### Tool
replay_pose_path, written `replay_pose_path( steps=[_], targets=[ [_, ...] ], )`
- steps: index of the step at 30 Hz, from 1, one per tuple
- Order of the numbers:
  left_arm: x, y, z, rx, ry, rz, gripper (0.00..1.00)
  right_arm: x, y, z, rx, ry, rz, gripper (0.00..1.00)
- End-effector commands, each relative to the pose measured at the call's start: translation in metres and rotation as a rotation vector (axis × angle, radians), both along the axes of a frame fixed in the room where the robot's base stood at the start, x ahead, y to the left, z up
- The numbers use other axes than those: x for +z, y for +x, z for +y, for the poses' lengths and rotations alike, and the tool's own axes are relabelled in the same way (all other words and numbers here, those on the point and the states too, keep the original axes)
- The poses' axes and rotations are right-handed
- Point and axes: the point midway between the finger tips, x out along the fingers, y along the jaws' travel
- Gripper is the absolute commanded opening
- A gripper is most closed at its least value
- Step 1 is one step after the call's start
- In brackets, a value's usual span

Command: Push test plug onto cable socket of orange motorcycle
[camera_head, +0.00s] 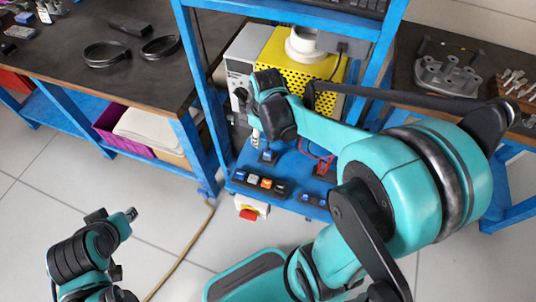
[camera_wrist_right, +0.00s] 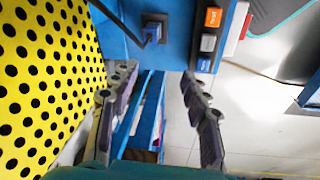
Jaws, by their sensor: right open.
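My right gripper (camera_head: 255,137) reaches over the blue test stand in the head view, mostly behind my own wrist. In the right wrist view its two fingers (camera_wrist_right: 153,92) are wide apart, with nothing between them. A small dark blue plug-like block with a cable (camera_wrist_right: 152,30) sits at the blue panel, beyond the fingers and apart from them; this may be the test plug. A small blue piece (camera_head: 268,155) shows on the stand in the head view. No orange motorcycle or cable socket is in view.
A yellow perforated box (camera_head: 283,66) stands on the blue stand (camera_head: 197,95). A row of coloured switches (camera_head: 260,182) and a red button (camera_head: 249,214) are at its front. Dark benches stand left (camera_head: 70,55) and right (camera_head: 420,40). A cable (camera_head: 185,250) crosses the clear floor.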

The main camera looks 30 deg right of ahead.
Motion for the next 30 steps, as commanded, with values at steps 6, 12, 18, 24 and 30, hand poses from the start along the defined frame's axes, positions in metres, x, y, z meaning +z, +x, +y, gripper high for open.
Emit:
replay_pose_path(
  steps=[6, 12, 18, 24, 30],
  targets=[
    [-0.004, 0.000, 0.000, 0.000, 0.000, 0.000, 0.29, -0.052, 0.020, -0.029, 0.152, 0.006, 0.139, 0.47],
    [-0.005, 0.000, 0.000, 0.000, 0.000, 0.000, 0.29, -0.068, 0.022, -0.036, 0.203, 0.013, 0.177, 0.47],
    [-0.005, 0.000, 0.000, 0.000, 0.000, 0.000, 0.29, -0.068, 0.022, -0.036, 0.206, 0.014, 0.180, 0.47],
    [-0.007, 0.000, 0.000, 0.000, 0.000, 0.000, 0.29, -0.073, 0.023, -0.036, 0.206, 0.013, 0.178, 0.47],
    [-0.016, 0.000, 0.000, 0.000, 0.000, 0.000, 0.29, -0.095, 0.023, -0.035, 0.205, 0.014, 0.178, 0.47]
  ],
)
